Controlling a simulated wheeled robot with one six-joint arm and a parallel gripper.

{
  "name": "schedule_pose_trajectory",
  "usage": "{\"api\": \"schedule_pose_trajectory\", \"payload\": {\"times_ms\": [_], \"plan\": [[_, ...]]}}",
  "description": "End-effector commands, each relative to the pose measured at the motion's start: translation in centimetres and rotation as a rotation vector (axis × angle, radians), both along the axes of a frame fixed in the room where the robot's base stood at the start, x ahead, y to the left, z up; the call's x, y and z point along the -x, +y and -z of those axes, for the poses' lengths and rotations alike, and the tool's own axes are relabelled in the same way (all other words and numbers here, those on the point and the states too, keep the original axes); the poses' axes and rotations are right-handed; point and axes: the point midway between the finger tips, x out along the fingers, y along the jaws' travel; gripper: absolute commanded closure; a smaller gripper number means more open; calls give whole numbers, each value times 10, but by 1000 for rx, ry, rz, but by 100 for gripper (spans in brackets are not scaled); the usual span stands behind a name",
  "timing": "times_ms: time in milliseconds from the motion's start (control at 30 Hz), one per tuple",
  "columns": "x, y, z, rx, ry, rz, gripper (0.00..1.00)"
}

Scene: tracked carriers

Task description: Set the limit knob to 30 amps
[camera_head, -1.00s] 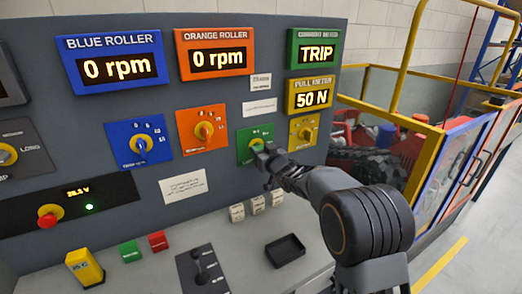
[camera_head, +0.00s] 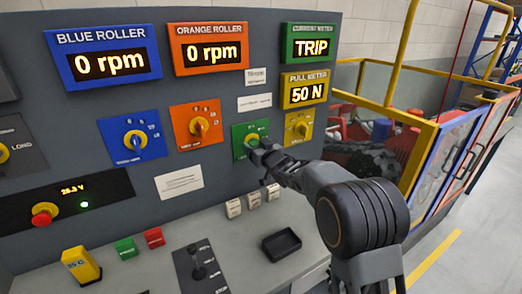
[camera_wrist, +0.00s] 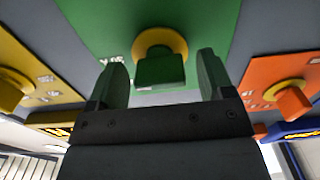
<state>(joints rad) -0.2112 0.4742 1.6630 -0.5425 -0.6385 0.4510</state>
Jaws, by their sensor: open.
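The limit knob (camera_wrist: 160,68) is a green grip on a yellow disc, on a green plate (camera_wrist: 90,25). In the head view the green plate (camera_head: 239,131) is on the grey panel below the orange roller display, and my gripper partly covers the knob. My gripper (camera_wrist: 160,82) is open, with one finger on each side of the knob in the wrist view. Gaps show between the knob and both fingers. The scale marks on the green plate are too small and too hidden to read. The current meter (camera_head: 312,43) shows TRIP.
An orange knob plate (camera_head: 181,122) is to the left of the green one and a yellow knob plate (camera_head: 302,138) to the right. Below, on the desk, are several small white blocks (camera_head: 254,200) and a black tray (camera_head: 281,244). The pull meter (camera_head: 309,94) reads 50 N.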

Motion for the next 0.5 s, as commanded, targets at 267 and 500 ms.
{"api": "schedule_pose_trajectory", "payload": {"times_ms": [267, 500], "plan": [[35, -21, 1, 0, -1, 2, 26], [78, -46, 1, 0, -1, 2, 26]]}}
